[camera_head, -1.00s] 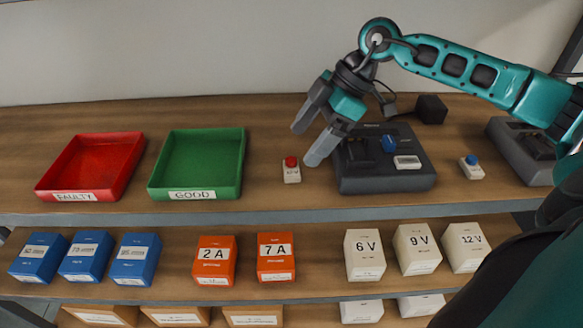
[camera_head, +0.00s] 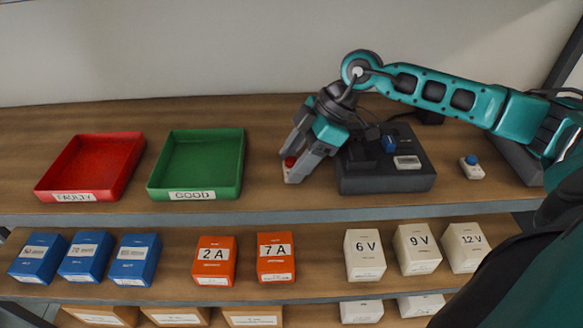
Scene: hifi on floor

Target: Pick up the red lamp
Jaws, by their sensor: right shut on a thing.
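The red lamp (camera_head: 290,162) is a small white block with a red top, on the upper shelf between the green tray and the dark grey device. My right gripper (camera_head: 291,173) has its fingers down around it and is shut on it. The fingers hide part of the lamp. The lamp appears to be still at the shelf surface. My left gripper is not in view.
A dark grey device (camera_head: 385,180) stands close to the right of the gripper. A green GOOD tray (camera_head: 195,194) and a red FAULTY tray (camera_head: 70,197) lie to the left. A blue-topped lamp (camera_head: 472,172) is further right. Labelled boxes fill the lower shelf.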

